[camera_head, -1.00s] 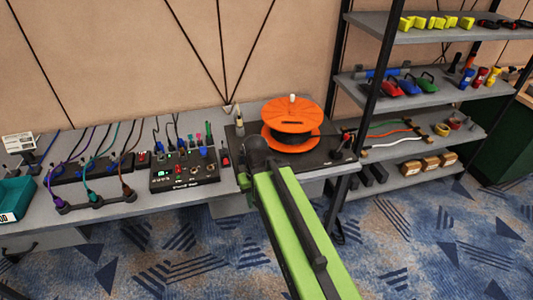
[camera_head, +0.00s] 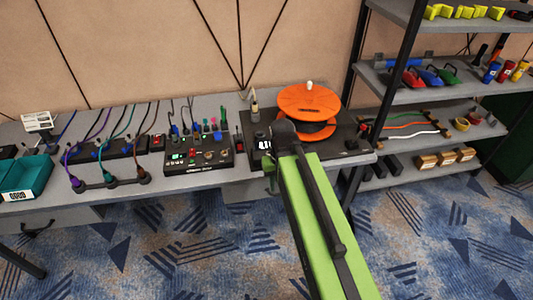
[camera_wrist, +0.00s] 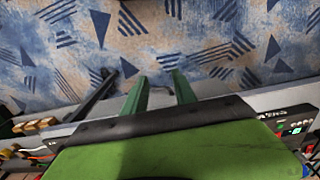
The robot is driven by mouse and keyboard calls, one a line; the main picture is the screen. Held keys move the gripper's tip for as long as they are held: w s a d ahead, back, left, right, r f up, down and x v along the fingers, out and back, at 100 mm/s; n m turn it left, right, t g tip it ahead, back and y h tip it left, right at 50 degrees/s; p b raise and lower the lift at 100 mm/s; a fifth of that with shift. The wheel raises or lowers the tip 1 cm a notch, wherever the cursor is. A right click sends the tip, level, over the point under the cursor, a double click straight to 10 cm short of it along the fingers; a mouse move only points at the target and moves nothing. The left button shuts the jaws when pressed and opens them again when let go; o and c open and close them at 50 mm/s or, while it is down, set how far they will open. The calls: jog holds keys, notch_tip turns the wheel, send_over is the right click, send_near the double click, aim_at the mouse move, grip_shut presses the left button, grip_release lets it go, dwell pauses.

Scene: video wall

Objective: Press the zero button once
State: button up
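A spool device with a large orange reel (camera_head: 309,101) stands on a dark base (camera_head: 350,147) on the bench. A small display with white characters (camera_head: 264,144) shows on its left part, close behind my arm. A dark control panel (camera_head: 198,163) with lit green digits, knobs and coloured switches sits to its left. I cannot make out which button is the zero button. My gripper (camera_head: 270,182) is mostly hidden by my green arm at the bench's front edge.
A cable rack (camera_head: 108,183) with coloured cables and a teal bin (camera_head: 26,178) lie to the left on the bench (camera_head: 215,188). A shelf unit (camera_head: 420,91) with tools and boxes stands to the right. The patterned carpet (camera_head: 190,250) in front is clear.

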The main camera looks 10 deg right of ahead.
grip_shut()
jog(key=shift+d, duration=0.1)
dwell(1.4)
